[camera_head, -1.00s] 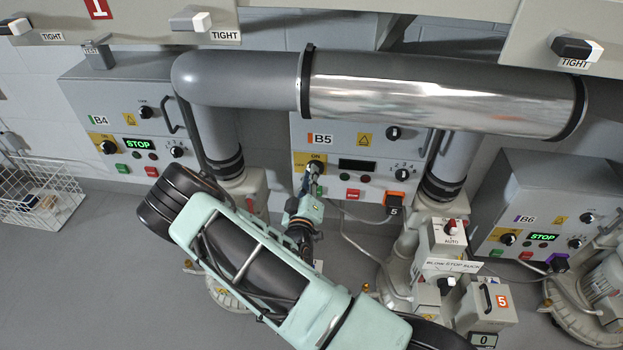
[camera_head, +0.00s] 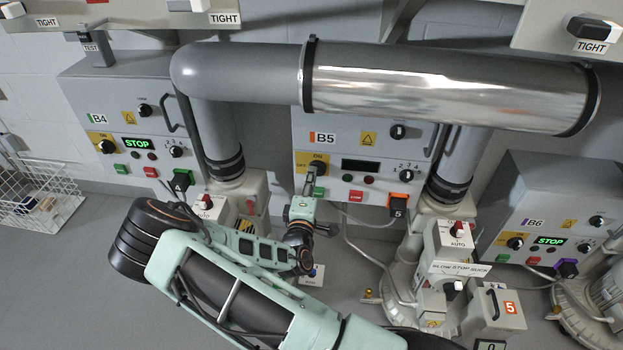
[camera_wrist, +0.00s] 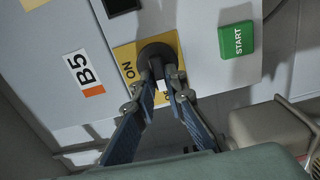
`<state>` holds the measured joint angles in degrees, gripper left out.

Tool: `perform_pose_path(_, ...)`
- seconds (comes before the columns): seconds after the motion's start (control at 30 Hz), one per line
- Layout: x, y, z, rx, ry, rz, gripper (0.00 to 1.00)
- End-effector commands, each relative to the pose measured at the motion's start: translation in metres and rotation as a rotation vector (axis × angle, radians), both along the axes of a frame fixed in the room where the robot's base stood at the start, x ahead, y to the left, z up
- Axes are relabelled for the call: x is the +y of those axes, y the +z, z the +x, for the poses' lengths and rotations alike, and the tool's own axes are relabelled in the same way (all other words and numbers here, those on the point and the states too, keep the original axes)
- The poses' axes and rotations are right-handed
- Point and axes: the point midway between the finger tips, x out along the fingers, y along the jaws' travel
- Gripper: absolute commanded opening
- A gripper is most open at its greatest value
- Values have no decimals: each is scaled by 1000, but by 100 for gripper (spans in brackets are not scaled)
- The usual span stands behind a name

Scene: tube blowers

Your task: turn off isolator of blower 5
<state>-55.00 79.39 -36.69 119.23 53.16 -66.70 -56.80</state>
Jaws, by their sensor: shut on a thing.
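Blower 5's control box (camera_head: 345,137) is grey with an orange-marked B5 label. Its isolator is a black round knob (camera_wrist: 157,52) on a yellow plate (camera_wrist: 126,55) marked ON, with another marking partly hidden by my fingers. My gripper (camera_wrist: 163,78) is shut on the knob's handle, one finger on each side. A white mark shows between the fingertips, pointing down in the wrist view, away from ON and toward the partly hidden marking. In the head view my gripper (camera_head: 313,182) covers part of the knob. The B5 display (camera_head: 361,166) is dark.
The green START button (camera_wrist: 237,39) is close beside the knob. A big pipe (camera_head: 440,90) runs above the box. The B4 box (camera_head: 125,115) and B6 box (camera_head: 548,205) show green STOP displays. A wire basket (camera_head: 40,200) stands at far left.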

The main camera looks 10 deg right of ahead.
Motion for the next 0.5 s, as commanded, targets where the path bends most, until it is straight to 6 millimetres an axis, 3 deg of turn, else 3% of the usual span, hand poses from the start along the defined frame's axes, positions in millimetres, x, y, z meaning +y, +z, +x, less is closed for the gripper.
perform_pose_path(0.5,-1,-1,0,12,-1,-35,0)
